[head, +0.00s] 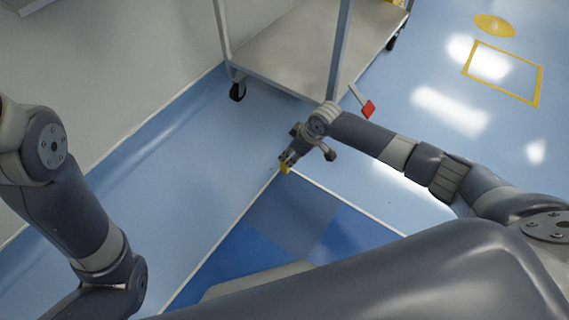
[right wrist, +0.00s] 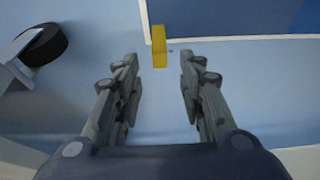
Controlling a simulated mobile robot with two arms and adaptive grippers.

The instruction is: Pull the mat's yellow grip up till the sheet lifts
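The mat (head: 295,208) lies flat on the floor in blue squares with a white edge. Its yellow grip (head: 286,168) is a small block at the mat's far corner. In the right wrist view, the yellow grip (right wrist: 159,46) stands ahead of the fingers, roughly centred in the gap between them. My right gripper (head: 290,160) is right at the grip in the head view and partly covers it. In the right wrist view, my right gripper (right wrist: 158,72) is open, with clear room on both sides of the grip. My left arm shows at the left, but its gripper is out of view.
A wheeled cart (head: 285,52) stands just beyond the right gripper. Its black caster (head: 238,91) also shows in the right wrist view (right wrist: 36,46). A red-ended lever (head: 367,107) sticks out near my right wrist. A wall runs along the left. The floor at right is open.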

